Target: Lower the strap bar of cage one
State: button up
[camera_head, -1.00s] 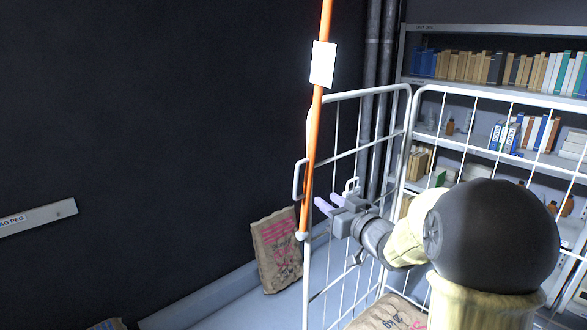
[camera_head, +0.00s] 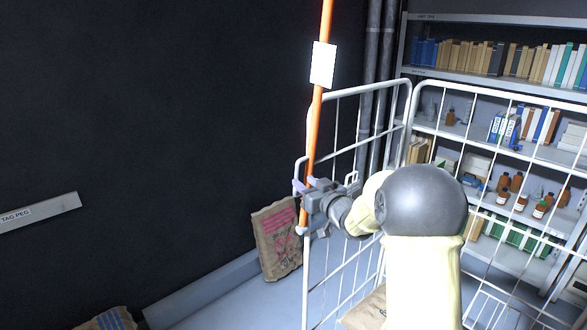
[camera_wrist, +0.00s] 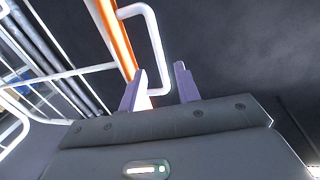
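The orange strap bar (camera_head: 314,125) stands upright along the front edge of white wire cage one (camera_head: 365,91), with a white tag on it. Its white loop handle (camera_wrist: 157,45) juts out to the side of the bar. My gripper (camera_head: 302,187) is at the handle's height and partly covers the handle and bar in the head view. In the wrist view, my gripper's two pale fingers (camera_wrist: 160,90) are apart, with the handle's lower part close to the left finger. I cannot tell whether they touch it.
A paper sack (camera_head: 277,238) leans near the wall behind the cage. Shelves (camera_head: 480,85) with books and bottles stand at the right. A grey plate with a label reading TAG PEG (camera_head: 45,211) is on the dark wall at left. Another sack (camera_head: 108,320) shows at the bottom left.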

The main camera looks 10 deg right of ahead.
aim_at(297, 177)
jog(key=p+x, duration=0.2)
jog(key=x, duration=0.4)
jog(key=shift+w+a+r+p, duration=0.1)
jog(key=shift+w+p, duration=0.1)
jog(key=shift+p, duration=0.15)
jog(key=shift+w, duration=0.15)
jog(key=shift+a, duration=0.1)
jog(key=shift+c, duration=0.8)
grip_shut()
